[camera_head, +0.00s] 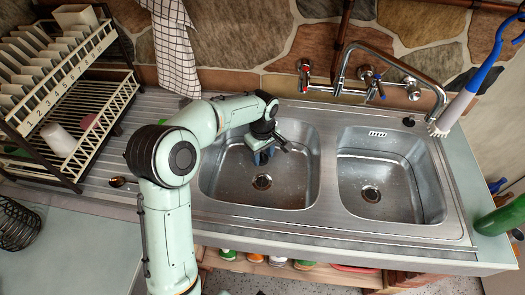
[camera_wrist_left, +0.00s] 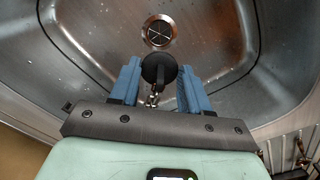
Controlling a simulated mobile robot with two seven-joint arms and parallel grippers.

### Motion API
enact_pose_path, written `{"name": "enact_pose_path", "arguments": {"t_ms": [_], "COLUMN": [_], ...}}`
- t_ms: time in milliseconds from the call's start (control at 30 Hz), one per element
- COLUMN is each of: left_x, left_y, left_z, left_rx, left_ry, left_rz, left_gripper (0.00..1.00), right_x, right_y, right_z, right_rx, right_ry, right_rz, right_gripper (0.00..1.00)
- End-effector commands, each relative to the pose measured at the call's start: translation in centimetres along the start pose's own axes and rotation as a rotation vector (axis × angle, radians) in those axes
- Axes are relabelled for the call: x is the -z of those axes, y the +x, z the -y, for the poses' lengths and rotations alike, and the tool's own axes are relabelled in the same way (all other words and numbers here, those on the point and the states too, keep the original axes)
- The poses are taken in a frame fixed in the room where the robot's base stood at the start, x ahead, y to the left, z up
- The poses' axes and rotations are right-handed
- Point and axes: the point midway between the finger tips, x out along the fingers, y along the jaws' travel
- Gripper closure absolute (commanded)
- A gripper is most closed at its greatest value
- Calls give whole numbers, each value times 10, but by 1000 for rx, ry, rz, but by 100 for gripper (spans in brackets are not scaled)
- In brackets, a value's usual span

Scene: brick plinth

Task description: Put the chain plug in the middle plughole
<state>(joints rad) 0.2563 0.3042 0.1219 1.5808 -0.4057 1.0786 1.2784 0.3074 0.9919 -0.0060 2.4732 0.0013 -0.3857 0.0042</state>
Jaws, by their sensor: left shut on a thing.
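The chain plug (camera_wrist_left: 158,66), a black disc with a metal chain, is between the blue fingers of my left gripper (camera_wrist_left: 161,75) in the left wrist view. My left gripper is shut on it; it also shows in the head view (camera_head: 263,157), inside the left basin. A round metal plughole (camera_wrist_left: 159,32) lies just beyond the plug in the wrist view, and the plug looks apart from it. In the head view this plughole (camera_head: 262,181) is in the left basin's floor. Another plughole (camera_head: 371,193) is in the right basin. My right gripper is out of view.
The left basin's steel walls (camera_head: 305,180) surround my left gripper. The tap (camera_head: 355,60) stands behind the basins. A dish rack (camera_head: 75,85) is at left, a brush (camera_head: 460,105) and green bottle (camera_head: 500,217) at right. The right basin (camera_head: 410,200) looks clear.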

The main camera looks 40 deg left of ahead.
Motion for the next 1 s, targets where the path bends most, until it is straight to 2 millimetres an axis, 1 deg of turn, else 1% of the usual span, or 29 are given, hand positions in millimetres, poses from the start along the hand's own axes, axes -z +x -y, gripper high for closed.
{"name": "enact_pose_path", "arguments": {"t_ms": [33,100,700,1000], "left_x": [0,0,0,0], "left_y": [10,19,90,120], "left_z": [1,1,0,0], "left_rx": [2,2,1,0], "left_ry": [0,-1,0,0], "left_rz": [1,1,1,1], "left_gripper": [84,84,84,84], "right_x": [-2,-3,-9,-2], "right_y": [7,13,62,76], "right_z": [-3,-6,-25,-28], "right_rx": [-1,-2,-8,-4], "right_ry": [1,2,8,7], "right_rz": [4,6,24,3], "right_gripper": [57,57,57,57]}}
